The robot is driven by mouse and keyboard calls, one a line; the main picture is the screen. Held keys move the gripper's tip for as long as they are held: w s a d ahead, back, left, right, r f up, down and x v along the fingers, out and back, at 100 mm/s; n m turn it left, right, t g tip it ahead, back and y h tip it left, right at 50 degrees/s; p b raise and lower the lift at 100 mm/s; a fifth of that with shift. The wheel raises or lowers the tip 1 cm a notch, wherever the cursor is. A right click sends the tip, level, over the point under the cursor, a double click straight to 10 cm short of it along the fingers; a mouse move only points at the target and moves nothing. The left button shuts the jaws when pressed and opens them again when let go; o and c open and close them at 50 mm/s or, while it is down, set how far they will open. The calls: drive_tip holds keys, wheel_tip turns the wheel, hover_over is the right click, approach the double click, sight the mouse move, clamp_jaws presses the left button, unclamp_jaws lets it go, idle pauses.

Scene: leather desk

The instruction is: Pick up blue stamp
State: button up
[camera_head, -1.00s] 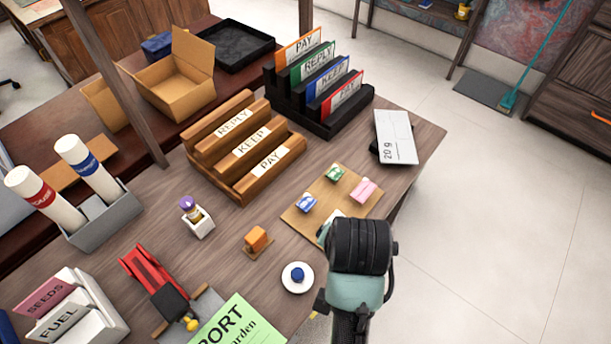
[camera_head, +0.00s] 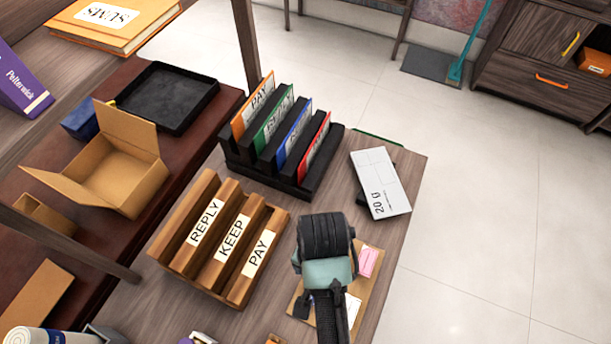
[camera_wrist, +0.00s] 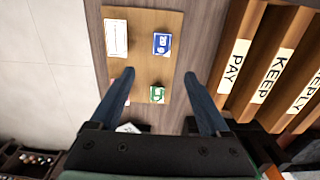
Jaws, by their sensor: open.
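The blue stamp (camera_wrist: 162,43) lies on a tan board (camera_wrist: 140,62) in the wrist view, beyond my fingertips and between their lines. A green stamp (camera_wrist: 157,94) lies nearer, between my fingers. A white piece (camera_wrist: 116,38) lies left of the blue stamp. A pink piece is mostly hidden behind my left finger. My gripper (camera_wrist: 159,75) is open and empty above the board. In the head view my arm covers most of the board (camera_head: 371,291), and the blue stamp is hidden; the pink piece (camera_head: 369,262) shows.
A wooden rack (camera_head: 200,275) labelled REPLY, KEEP and PAY stands left of the board. Behind it is a black rack (camera_head: 235,160) of coloured cards. A white 20 g scale (camera_head: 381,183) sits near the desk's right edge. Open floor lies to the right.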

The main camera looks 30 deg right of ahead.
drive_tip(key=f, duration=0.4)
drive_tip(key=shift+s+f, duration=0.35)
drive_tip(key=shift+w+a+f, duration=0.1)
drive_tip(key=shift+a+f, duration=0.1)
drive_tip(key=shift+f, duration=1.35)
drive_tip(key=shift+w+a+f, duration=0.1)
drive_tip(key=shift+a+f, duration=0.1)
drive_tip(key=shift+f, duration=1.35)
drive_tip(key=shift+f, duration=0.25)
drive_tip(key=shift+c, duration=0.3)
clamp_jaws()
